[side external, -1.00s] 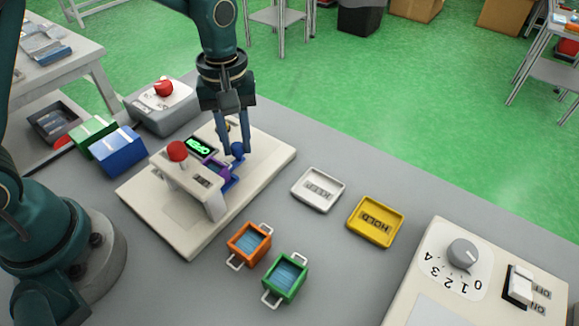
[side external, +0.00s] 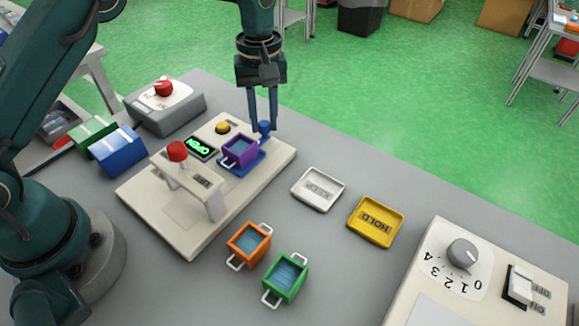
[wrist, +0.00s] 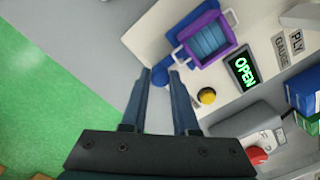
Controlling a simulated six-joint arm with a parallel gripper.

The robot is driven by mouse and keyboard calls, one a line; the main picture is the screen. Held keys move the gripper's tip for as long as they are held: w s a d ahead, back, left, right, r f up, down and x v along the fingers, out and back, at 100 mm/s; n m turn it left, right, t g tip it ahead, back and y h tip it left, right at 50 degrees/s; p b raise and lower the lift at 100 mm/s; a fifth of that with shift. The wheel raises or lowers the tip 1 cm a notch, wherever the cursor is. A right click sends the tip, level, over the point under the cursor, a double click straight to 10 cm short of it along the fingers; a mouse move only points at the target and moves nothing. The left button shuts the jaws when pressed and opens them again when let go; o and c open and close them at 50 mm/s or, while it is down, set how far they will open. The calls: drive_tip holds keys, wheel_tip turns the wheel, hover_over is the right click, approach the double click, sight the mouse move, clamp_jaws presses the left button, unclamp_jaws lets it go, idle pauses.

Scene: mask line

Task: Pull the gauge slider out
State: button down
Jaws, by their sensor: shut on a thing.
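The blue gauge slider (side external: 246,166) lies on the cream gauge base (side external: 180,225), with its blue knob (side external: 265,127) at the far end. A purple tray with a blue stack inside (side external: 239,151) rides on the slider, clear of the bridge with the red knob. My gripper (side external: 263,122) points down and is shut on the slider's knob. In the wrist view, the fingertips (wrist: 160,72) close around the knob beside the slider plate (wrist: 181,46), and the purple tray (wrist: 210,40) is next to them. A small display (wrist: 244,71) reads OPEN in green.
A yellow button (side external: 222,127) is beside the display. Orange (side external: 249,244) and green (side external: 285,278) trays stand in front. A white tray (side external: 318,189) and a yellow HOLD tray (side external: 375,221) lie to the right. A dial panel (side external: 463,254) is at the far right.

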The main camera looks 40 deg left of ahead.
drive_tip(key=shift+w, duration=0.3)
drive_tip(key=c, duration=0.7)
unclamp_jaws()
drive_tip(key=shift+s, duration=0.1)
drive_tip(key=shift+r, duration=0.1)
drive_tip(key=shift+r, duration=2.5)
